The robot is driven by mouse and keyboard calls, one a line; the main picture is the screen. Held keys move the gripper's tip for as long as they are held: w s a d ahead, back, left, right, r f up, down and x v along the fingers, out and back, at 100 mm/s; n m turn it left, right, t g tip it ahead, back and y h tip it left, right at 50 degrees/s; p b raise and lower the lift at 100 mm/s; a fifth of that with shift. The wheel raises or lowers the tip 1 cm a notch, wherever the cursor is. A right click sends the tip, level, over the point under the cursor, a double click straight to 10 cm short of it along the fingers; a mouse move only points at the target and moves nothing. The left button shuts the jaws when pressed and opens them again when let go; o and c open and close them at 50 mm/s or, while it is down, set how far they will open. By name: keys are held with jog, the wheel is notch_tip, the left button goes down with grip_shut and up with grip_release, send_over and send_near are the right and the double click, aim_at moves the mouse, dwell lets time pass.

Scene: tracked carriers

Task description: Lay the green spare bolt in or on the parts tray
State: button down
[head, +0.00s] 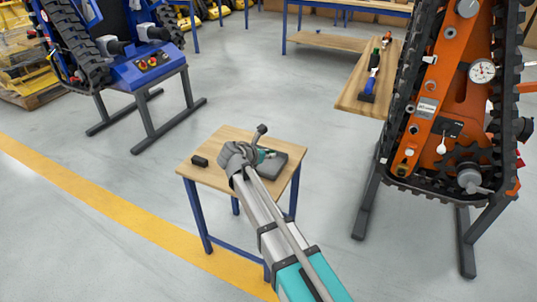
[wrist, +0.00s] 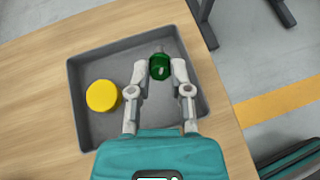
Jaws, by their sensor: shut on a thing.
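The green spare bolt (wrist: 159,64) is between the fingertips of my gripper (wrist: 160,71) in the wrist view, and the fingers are shut on it. It is over the inside of the grey parts tray (wrist: 88,52), towards the far wall. I cannot tell whether it touches the tray floor. A yellow round piece (wrist: 102,95) lies in the tray, left of the fingers. In the head view the tray (head: 283,166) sits on the small wooden table, partly hidden by my arm. The bolt cannot be made out there.
The small table (head: 211,146) has a wooden top and blue legs. A small black block (head: 199,161) lies at its left side. An orange tracked carrier (head: 445,110) stands at right, a blue one (head: 140,70) at back left. Open floor surrounds the table.

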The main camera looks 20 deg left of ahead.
aim_at(268, 169)
jog(key=shift+f+b, duration=1.85)
jog(key=shift+f, duration=0.3)
jog(key=shift+c, duration=2.4)
grip_release()
jog(key=shift+r, duration=0.15)
notch_tip(268, 169, up, 9)
jog(key=p, duration=0.9)
